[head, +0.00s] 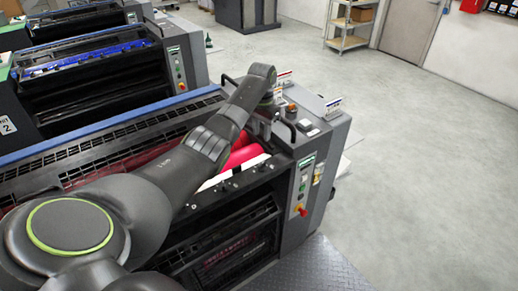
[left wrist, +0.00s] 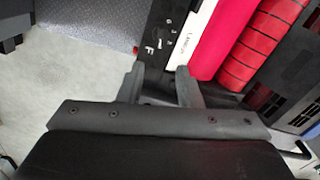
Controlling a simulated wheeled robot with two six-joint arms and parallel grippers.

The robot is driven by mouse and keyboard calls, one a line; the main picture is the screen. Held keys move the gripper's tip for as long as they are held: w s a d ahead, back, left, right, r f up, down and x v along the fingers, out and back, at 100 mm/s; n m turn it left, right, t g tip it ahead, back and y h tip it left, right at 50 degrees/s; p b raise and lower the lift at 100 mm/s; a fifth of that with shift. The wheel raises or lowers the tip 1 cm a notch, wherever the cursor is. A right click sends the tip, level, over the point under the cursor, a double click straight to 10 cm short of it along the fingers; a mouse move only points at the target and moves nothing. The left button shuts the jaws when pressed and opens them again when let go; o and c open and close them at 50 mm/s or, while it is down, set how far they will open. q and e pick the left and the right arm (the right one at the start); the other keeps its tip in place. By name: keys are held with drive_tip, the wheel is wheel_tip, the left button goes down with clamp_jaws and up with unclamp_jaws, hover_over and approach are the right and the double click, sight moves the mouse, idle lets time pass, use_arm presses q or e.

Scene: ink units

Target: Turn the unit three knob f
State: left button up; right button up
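The nearest ink unit (head: 297,170) has red rollers (head: 243,155); I cannot read a unit number on it. Small dark knobs (head: 233,186) sit along its front edge, too small to tell apart by letter. My left arm reaches over this unit, and its fingers are hidden in the head view. In the left wrist view my left gripper (left wrist: 160,70) is open, with a gap between its fingers. A letter F (left wrist: 151,46) on a dark strip lies just beyond the fingertips. I cannot make out a knob between them. My right gripper is in neither view.
A unit with blue rollers (head: 85,60) stands behind, beside a label with a 2 (head: 6,125). Buttons and a red-and-yellow switch (head: 299,210) are on the near unit's end panel. Grey floor (head: 420,150) is clear to the right; a metal tread plate (head: 310,268) lies in front.

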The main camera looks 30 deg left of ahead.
use_arm(q)
drive_tip(key=r, duration=0.3)
drive_tip(key=shift+w+r, duration=0.1)
drive_tip(key=shift+w, duration=0.1)
drive_tip(key=shift+a, duration=0.1)
